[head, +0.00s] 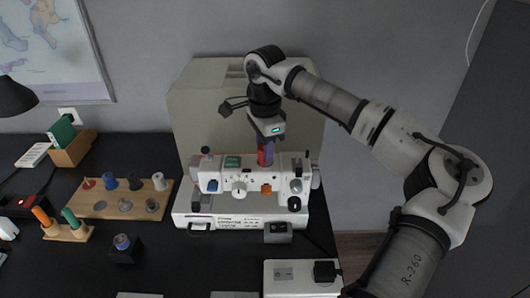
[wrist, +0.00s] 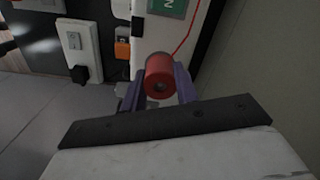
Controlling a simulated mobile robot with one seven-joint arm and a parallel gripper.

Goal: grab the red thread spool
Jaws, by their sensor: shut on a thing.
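The red thread spool (wrist: 158,78) is between the two purple fingers of my gripper (wrist: 172,85) in the wrist view. My gripper is shut on it. A thin red thread (wrist: 187,32) runs up from the spool in that view. In the head view the spool (head: 268,152) shows as a small red patch beside a purple finger of my gripper (head: 264,156), just above the top of the white sewing machine (head: 247,223). Whether the spool still touches the machine's top or its pin is hidden.
A wooden spool rack (head: 90,204) with several spools stands at the left of the black table. A small black block with a spool (head: 122,243) sits nearer the front. A beige case (head: 190,95) stands close behind the machine. A white box (head: 290,279) lies at front right.

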